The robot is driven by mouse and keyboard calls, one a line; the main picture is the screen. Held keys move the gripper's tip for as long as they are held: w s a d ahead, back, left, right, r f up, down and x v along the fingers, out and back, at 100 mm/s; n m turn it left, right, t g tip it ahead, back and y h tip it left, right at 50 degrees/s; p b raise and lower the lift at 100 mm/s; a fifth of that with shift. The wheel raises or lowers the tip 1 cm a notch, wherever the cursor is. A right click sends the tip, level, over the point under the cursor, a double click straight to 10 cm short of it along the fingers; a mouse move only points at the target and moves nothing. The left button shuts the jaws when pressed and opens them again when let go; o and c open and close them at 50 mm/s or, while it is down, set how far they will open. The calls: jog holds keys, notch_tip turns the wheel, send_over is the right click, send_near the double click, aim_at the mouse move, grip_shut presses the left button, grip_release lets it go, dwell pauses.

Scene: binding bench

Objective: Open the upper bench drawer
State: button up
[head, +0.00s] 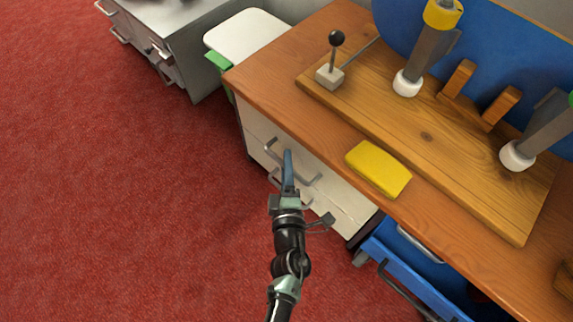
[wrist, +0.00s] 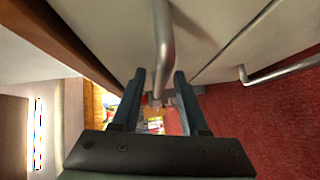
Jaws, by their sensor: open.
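The upper bench drawer (wrist: 115,35) is a pale front just under the wooden bench top and looks shut. Its grey bar handle (wrist: 162,45) runs between my gripper's two fingers in the wrist view. My gripper (wrist: 159,78) is open, with one blue-grey finger on each side of the bar and a gap beside it. In the head view my gripper (head: 288,155) is at the upper handle (head: 312,179) and hides its middle. I cannot tell how deep the bar sits between the fingers.
A lower drawer with its own handle (wrist: 285,68) lies below. The wooden bench top (head: 262,80) overhangs the drawers and carries a yellow block (head: 379,169). Red carpet (head: 130,190) is free on the left.

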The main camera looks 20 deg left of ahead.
grip_shut()
dwell(1.4)
